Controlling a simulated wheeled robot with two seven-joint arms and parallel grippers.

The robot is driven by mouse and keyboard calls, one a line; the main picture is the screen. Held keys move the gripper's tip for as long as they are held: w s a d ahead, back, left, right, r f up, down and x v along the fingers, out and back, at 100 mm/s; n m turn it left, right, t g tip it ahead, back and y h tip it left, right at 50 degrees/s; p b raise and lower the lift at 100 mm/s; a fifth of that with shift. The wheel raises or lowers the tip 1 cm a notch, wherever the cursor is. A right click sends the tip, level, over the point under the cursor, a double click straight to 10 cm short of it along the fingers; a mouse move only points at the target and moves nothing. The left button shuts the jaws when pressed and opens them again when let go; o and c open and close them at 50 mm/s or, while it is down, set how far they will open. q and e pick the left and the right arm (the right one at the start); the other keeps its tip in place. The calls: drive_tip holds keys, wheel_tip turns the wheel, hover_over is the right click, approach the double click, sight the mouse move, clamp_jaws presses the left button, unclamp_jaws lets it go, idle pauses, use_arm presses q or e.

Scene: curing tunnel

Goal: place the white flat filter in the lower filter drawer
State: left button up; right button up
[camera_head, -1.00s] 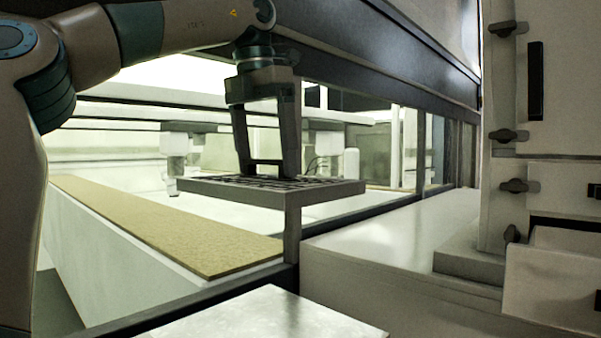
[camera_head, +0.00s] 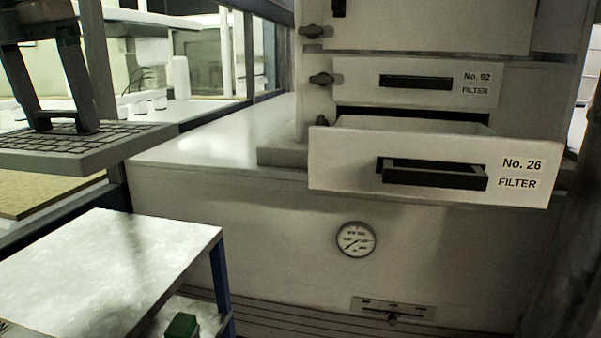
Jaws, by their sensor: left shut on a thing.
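The flat filter (camera_head: 80,158) is a square slab with a gridded top and looks grey in this light. It is level at the left edge of the head view, partly cut off. My left gripper (camera_head: 66,124) is shut on it from above and holds it in the air, left of the drawers. The lower filter drawer (camera_head: 340,165), marked No. 26 FILTER, is pulled out. Its front hides most of its inside. The upper drawer (camera_head: 350,84), marked No. 92 FILTER, is closed above it. My right gripper is not in view.
A metal-topped table (camera_head: 110,265) with blue legs stands at the lower left, with a green object (camera_head: 182,325) beneath its top. A pale ledge (camera_head: 225,140) lies between filter and drawer. A round gauge (camera_head: 355,239) is on the cabinet below. Latches (camera_head: 320,79) stick out beside the drawers.

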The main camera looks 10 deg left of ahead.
use_arm(q)
wheel_tip(320, 180, down, 10)
drive_tip(key=p, duration=0.1)
drive_tip(key=shift+r, duration=0.15)
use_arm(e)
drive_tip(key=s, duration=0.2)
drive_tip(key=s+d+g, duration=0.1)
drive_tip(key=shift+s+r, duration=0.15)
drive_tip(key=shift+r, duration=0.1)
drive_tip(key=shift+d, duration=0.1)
use_arm(q)
drive_tip(key=shift+r, duration=0.1)
